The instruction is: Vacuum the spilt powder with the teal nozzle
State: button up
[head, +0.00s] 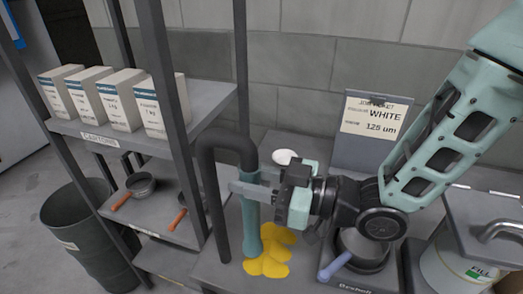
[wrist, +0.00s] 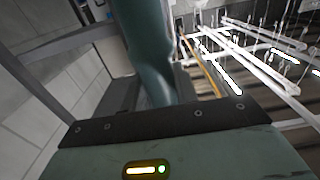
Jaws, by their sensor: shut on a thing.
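The teal nozzle (head: 250,205) hangs nearly upright from a dark hose (head: 210,185) that bends over at the top. My gripper (head: 246,190) is shut on the nozzle's shaft. The nozzle also fills the upper middle of the wrist view (wrist: 150,50). The yellow powder (head: 268,258) lies in a patch on the bench top, around and to the right of the nozzle's lower end. The nozzle's tip is at the patch; I cannot tell whether it touches the bench. A small white patch or dish (head: 285,157) lies behind my gripper.
A shelf rack (head: 190,105) with cartons and pans stands close on the left. A job ticket card (head: 375,115) stands on a grey holder behind. A scale-like device (head: 360,255) with a blue handle and a lidded pail (head: 450,270) crowd the right.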

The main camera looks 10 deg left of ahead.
jog(key=shift+w, duration=0.45)
notch_tip(320, 180, down, 6)
jog(key=b, duration=0.4)
jog(key=shift+d, duration=0.1)
dwell(0.6)
jog(key=shift+s+d, duration=0.2)
jog(key=shift+d, duration=2.1)
jog(key=shift+w, duration=0.1)
jog(key=shift+w+d, duration=0.15)
jog(key=shift+w, duration=2.05)
